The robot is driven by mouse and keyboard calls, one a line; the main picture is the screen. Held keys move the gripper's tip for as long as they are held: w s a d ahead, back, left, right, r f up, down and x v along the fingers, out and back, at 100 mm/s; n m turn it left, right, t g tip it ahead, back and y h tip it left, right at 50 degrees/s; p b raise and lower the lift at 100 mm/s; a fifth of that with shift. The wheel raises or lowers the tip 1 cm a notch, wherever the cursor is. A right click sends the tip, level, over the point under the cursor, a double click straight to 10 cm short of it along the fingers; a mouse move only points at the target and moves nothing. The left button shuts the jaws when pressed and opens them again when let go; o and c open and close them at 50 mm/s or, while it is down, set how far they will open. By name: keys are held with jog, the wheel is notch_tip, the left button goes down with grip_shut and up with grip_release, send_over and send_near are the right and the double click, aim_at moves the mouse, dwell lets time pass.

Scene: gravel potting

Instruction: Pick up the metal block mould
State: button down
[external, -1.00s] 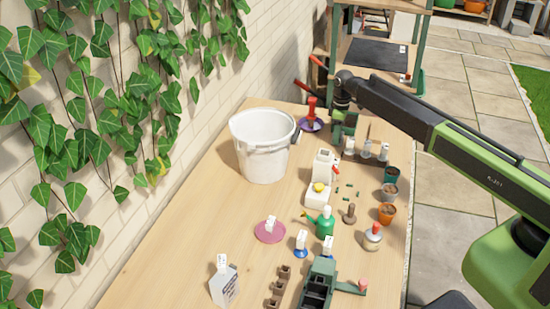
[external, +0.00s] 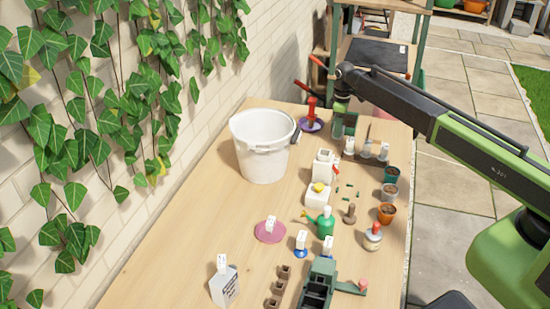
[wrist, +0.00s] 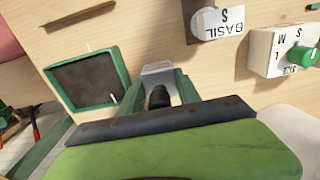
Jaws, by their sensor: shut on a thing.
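In the wrist view, my gripper (wrist: 160,97) is shut on a small grey metal piece, which I take to be the metal block mould (wrist: 158,68). Only its pale grey end shows past the jaws; the rest is hidden by the gripper. In the external view, my gripper (external: 341,92) hangs at the far end of the bench, above the green box. The mould is too small and covered to make out there.
A green-rimmed tray (wrist: 85,80) lies left of the jaws. A BASIL label (wrist: 218,24) and a white dial box (wrist: 285,50) are to the right. In the external view, a white bucket (external: 262,145) and red-handled tool (external: 311,110) stand nearby.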

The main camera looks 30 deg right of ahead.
jog(key=s+d+r+p, duration=0.4)
jog(key=d+r+p, duration=0.2)
jog(key=d+r, duration=0.2)
jog(key=d, duration=0.2)
jog(key=shift+s+d, duration=0.35)
jog(key=shift+s, duration=0.05)
